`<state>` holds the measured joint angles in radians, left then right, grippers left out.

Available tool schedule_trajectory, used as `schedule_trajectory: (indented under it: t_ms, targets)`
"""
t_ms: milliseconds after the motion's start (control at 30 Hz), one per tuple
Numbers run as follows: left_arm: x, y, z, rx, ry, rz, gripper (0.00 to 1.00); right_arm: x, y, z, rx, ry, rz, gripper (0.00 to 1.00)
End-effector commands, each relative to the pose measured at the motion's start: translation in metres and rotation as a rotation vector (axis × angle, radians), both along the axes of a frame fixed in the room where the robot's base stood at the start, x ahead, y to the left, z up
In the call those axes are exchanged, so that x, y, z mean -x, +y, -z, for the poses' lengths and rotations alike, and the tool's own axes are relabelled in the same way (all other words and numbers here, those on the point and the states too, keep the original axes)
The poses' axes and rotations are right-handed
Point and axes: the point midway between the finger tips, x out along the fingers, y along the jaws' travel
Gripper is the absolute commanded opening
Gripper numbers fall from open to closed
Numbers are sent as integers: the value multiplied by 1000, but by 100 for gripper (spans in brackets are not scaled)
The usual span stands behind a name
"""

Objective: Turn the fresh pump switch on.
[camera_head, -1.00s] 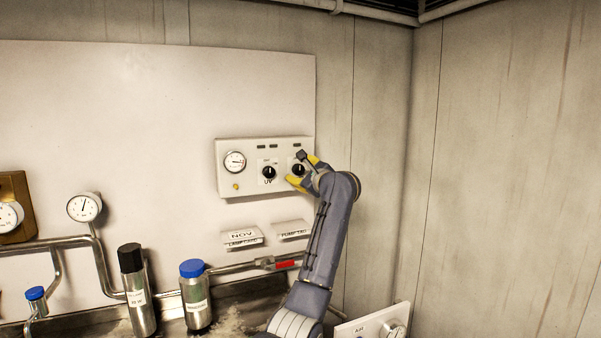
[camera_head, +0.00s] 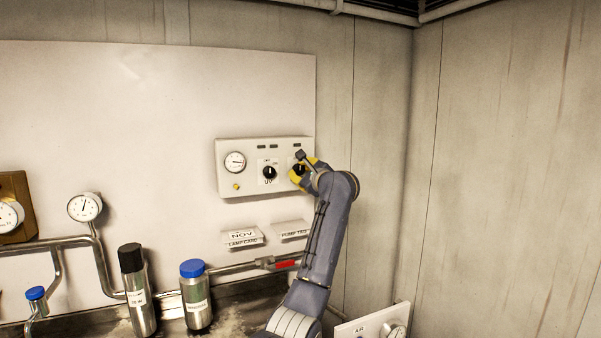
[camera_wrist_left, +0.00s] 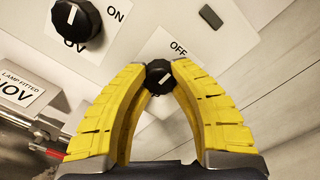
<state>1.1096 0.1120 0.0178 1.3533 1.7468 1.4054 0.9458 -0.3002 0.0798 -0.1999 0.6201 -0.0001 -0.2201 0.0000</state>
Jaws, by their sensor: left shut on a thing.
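The pump switch is a black rotary knob (camera_wrist_left: 158,76) on the right of the white wall panel (camera_head: 225,186). In the left wrist view an OFF label (camera_wrist_left: 178,47) shows beside it; the rest of its label is covered. My left gripper (camera_wrist_left: 160,84) has yellow fingers closed on this knob, one tip on each side. In the head view the left gripper (camera_head: 302,172) is at the panel's right end and partly covers the knob. My right gripper is not in view.
A second black knob (camera_head: 269,173), marked UV, sits left of the gripper, with a gauge (camera_head: 235,162) beyond it. Small dark indicators line the panel top. Label cards (camera_head: 243,237), pipes and bottles (camera_head: 195,300) are below.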

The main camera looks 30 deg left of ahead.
Motion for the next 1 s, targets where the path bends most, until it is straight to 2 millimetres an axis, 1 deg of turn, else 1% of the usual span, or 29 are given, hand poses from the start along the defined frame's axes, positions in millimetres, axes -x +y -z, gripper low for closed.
schedule_trajectory:
  t_ms: [267, 467, 1000]
  targets:
    - [-1, -1, 3, -8, 19, 2, 0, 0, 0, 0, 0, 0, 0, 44]
    - [-1, -1, 3, -60, 93, 3, 0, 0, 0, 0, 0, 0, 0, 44]
    - [-1, -1, 5, -340, 493, 5, 0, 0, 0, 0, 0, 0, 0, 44]
